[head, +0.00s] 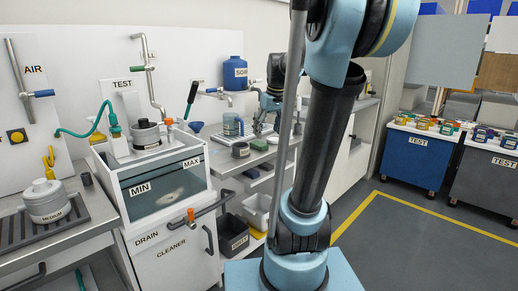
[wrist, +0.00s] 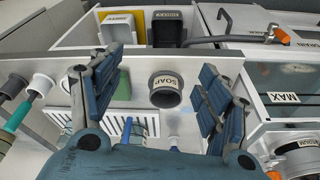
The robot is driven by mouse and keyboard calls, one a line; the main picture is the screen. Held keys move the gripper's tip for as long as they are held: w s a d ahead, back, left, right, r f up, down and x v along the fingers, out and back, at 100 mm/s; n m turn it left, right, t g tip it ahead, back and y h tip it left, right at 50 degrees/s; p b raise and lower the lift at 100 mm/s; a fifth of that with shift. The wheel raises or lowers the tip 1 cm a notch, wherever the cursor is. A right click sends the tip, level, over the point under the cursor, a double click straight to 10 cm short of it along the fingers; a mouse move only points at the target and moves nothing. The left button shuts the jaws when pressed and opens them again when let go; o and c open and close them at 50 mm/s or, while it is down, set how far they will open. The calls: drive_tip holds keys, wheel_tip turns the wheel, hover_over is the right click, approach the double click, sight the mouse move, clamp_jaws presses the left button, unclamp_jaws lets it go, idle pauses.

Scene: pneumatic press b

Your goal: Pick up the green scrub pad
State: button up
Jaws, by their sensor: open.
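The green scrub pad (wrist: 124,83) lies flat on the grey work shelf (wrist: 45,65), close to its front edge. In the wrist view the left finger covers part of it. In the head view it is a small green patch (head: 267,166) beyond the dark soap cup. My gripper (wrist: 160,85) is open and empty above the shelf, its two blue fingers spread wide. The pad is beside the left finger, and the soap cup (wrist: 165,90) shows between the fingers. I cannot tell the height of the fingers above the pad.
The tank marked MIN and MAX (head: 165,190) stands left of the shelf. Storage bins (head: 233,235) sit below the shelf. A white slotted rack (wrist: 117,127) is close to the fingers. A soap canister (head: 235,73) stands at the back.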

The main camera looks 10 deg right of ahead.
drive_tip(key=w+d+r+n, duration=0.1)
drive_tip(key=w+r, duration=0.1)
drive_tip(key=w, duration=0.6)
drive_tip(key=w+d+r+n, duration=0.1)
drive_tip(key=w+r, duration=0.1)
drive_tip(key=w, duration=0.6)
hover_over(259, 143)
drive_tip(key=s, duration=0.2)
drive_tip(key=shift+y, duration=0.3)
drive_tip(key=f, duration=1.1)
drive_tip(key=shift+w+d+f, duration=0.2)
drive_tip(key=shift+d+f, duration=0.05)
drive_tip(key=shift+d, duration=0.05)
drive_tip(key=shift+d+x, duration=0.2)
drive_tip(key=shift+x, duration=2.45)
drive_tip(key=shift+s+f, duration=0.15)
drive_tip(key=shift+f, duration=0.15)
drive_tip(key=c, duration=1.1)
